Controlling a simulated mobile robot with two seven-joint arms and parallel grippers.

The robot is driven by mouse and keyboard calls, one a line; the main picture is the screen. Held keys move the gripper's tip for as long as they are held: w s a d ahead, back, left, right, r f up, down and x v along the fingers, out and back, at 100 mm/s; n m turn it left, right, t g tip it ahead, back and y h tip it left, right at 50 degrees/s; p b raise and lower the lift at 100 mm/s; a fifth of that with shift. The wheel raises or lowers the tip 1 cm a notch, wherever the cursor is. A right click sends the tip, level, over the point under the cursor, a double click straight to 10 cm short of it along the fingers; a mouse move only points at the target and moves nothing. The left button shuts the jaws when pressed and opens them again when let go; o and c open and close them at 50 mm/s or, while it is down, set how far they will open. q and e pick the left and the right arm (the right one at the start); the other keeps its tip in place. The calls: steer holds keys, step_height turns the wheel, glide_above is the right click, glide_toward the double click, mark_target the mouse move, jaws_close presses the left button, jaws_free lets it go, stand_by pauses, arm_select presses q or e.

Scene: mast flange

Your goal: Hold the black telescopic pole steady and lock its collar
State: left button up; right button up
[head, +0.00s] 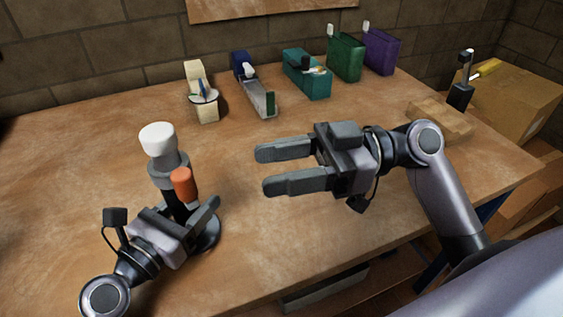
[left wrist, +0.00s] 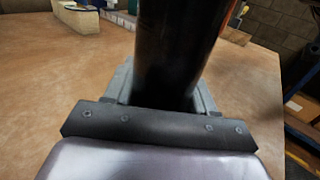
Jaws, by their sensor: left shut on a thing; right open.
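The black telescopic pole (head: 172,196) stands upright on a dark round base (head: 208,236) at the left of the bench. It has a grey collar (head: 166,169), an orange lever (head: 184,184) on the collar's right side and a white cap (head: 158,138) on top. My left gripper (head: 190,208) is shut on the pole below the collar. In the left wrist view, the pole (left wrist: 178,50) fills the space between the fingers. My right gripper (head: 264,170) is open and empty, to the right of the collar and apart from it, fingers pointing left.
Behind on the wooden bench (head: 110,120) stand a cream holder (head: 196,75), a blue-grey one (head: 258,98), and teal (head: 310,82), green (head: 345,58) and purple (head: 381,52) boxes. A wooden block (head: 440,118) lies at the right. The bench between my grippers is clear.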

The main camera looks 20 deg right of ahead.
arm_select(q)
steer(key=o, duration=1.5)
